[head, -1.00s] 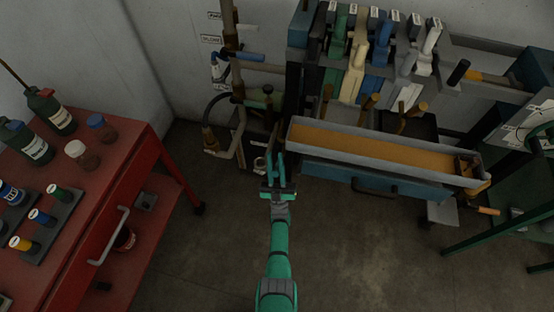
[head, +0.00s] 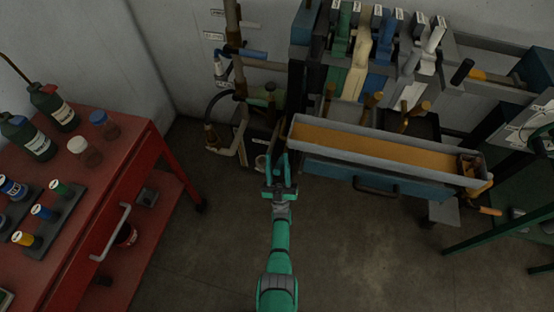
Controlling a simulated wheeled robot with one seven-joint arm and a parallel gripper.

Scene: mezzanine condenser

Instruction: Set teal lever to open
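A bank of upright levers stands at the back wall. Its green lever (head: 341,32) is the nearest to teal that I see there, beside a cream lever (head: 358,45) and a blue one (head: 381,50). A small dark green handle (head: 269,100) is also on the pipework to the left, so I cannot tell for sure which is the teal lever. My gripper (head: 284,160) is low in the middle, in front of the pipework and left of the tray. Its two teal fingers look slightly apart, with nothing seen between them. It is apart from the levers.
A long grey tray with an orange-brown bed (head: 375,165) juts out before the levers, above a blue drawer (head: 335,177). A red cart (head: 130,180) with bottles stands left. A green-legged stand (head: 490,232) is at right. Floor around my arm is clear.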

